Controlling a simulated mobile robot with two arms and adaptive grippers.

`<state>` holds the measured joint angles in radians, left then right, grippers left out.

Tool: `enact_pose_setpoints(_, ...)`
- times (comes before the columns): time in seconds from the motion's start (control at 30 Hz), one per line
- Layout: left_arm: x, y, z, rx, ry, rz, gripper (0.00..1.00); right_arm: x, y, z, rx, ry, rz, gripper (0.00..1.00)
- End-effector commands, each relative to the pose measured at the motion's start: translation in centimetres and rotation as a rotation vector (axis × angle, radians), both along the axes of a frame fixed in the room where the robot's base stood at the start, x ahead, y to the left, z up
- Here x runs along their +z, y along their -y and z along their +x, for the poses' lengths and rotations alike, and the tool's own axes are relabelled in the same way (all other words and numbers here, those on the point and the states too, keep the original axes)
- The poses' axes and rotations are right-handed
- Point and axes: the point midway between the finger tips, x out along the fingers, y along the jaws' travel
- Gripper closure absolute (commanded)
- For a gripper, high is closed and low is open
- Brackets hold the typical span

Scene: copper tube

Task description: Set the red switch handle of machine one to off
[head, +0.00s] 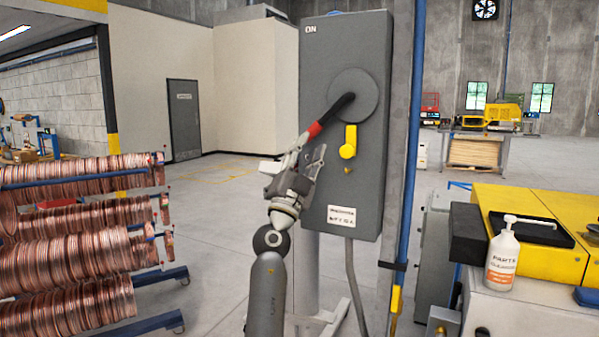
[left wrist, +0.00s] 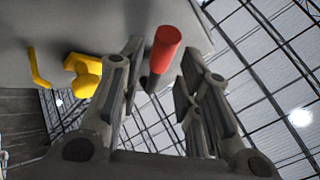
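The switch handle is a black lever with a red grip (head: 315,129), on a round grey disc (head: 352,97) on the front of a tall grey switch box (head: 318,60). It slants down and left from the disc. "ON" is printed at the box's top left; no "off" label is readable. My left gripper (head: 304,148) is at the lever's red end. In the left wrist view the red grip (left wrist: 165,52) lies between the two open fingers (left wrist: 160,85), with a visible gap on the right side. My right gripper is not in view.
A yellow latch (head: 348,142) sticks out below the disc, near my left gripper. Copper coils (head: 70,245) on a blue rack stand at left. A yellow machine (head: 535,225) with a white pump bottle (head: 502,258) stands at right. Open floor lies behind.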

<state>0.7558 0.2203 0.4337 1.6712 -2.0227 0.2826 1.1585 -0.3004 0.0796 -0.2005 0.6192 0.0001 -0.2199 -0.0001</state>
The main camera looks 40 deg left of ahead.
Motion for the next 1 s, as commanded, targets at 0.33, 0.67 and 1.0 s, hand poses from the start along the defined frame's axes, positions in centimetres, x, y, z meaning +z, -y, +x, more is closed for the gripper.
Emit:
enact_pose_setpoints(0.33, -4.1, 1.1, -4.0, -0.001, -0.003, -0.001, 0.68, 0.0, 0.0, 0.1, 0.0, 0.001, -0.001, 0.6)
enact_pose_setpoints(0.67, -4.6, 1.2, -4.6, -0.002, -0.002, 0.0, 0.68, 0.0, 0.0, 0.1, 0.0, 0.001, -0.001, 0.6)
enact_pose_setpoints(1.0, -4.6, 1.2, -4.6, -0.002, -0.002, 0.0, 0.68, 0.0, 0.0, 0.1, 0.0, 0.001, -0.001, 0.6)
